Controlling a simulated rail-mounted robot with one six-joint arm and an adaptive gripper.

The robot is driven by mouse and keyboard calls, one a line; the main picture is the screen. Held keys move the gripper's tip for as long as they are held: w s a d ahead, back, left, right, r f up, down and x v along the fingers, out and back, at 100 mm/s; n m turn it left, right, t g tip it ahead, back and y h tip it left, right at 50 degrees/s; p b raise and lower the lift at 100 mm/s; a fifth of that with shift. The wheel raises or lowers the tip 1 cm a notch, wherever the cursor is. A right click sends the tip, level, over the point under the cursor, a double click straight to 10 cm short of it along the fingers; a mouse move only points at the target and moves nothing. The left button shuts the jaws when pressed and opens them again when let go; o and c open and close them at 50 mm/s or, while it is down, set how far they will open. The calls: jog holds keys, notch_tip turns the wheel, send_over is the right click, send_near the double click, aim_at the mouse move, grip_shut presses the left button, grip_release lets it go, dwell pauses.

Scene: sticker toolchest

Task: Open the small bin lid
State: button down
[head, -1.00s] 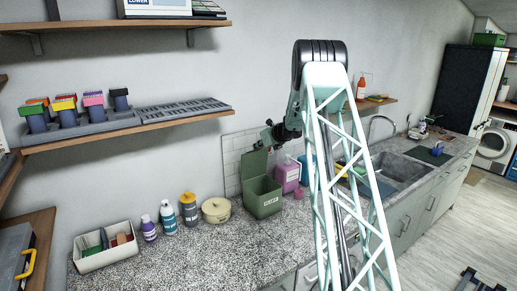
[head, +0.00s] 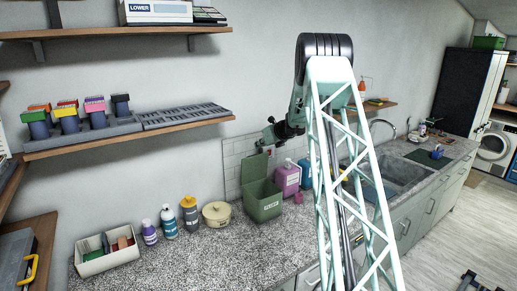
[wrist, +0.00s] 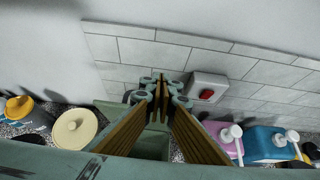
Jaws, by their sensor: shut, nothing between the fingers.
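The small green bin (head: 263,203) stands on the speckled counter with a white label on its front. Its lid (head: 254,166) is up, standing at the back of the open bin. My gripper (head: 260,146) is just above the lid's top edge, shut and empty; I cannot tell if it touches the lid. In the wrist view my gripper (wrist: 162,84) has its fingertips together in front of the tiled wall, and the bin's opening (wrist: 151,147) shows below, partly hidden by the fingers.
A round beige pot (head: 216,213) and a yellow-capped bottle (head: 190,213) stand left of the bin. A pink pump bottle (head: 287,180) is close on its right. A tiled wall is behind, with a red-switched socket (wrist: 207,93).

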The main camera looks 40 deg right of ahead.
jog(key=shift+s+r+p, duration=0.3)
jog(key=shift+r+p, duration=0.05)
jog(key=shift+r, duration=0.6)
jog(key=shift+s+r+p, duration=0.3)
jog(key=shift+r+p, duration=0.1)
jog(key=shift+r, duration=0.5)
jog(key=shift+s+r+p, duration=0.3)
jog(key=shift+r+p, duration=0.05)
jog(key=shift+r, duration=0.6)
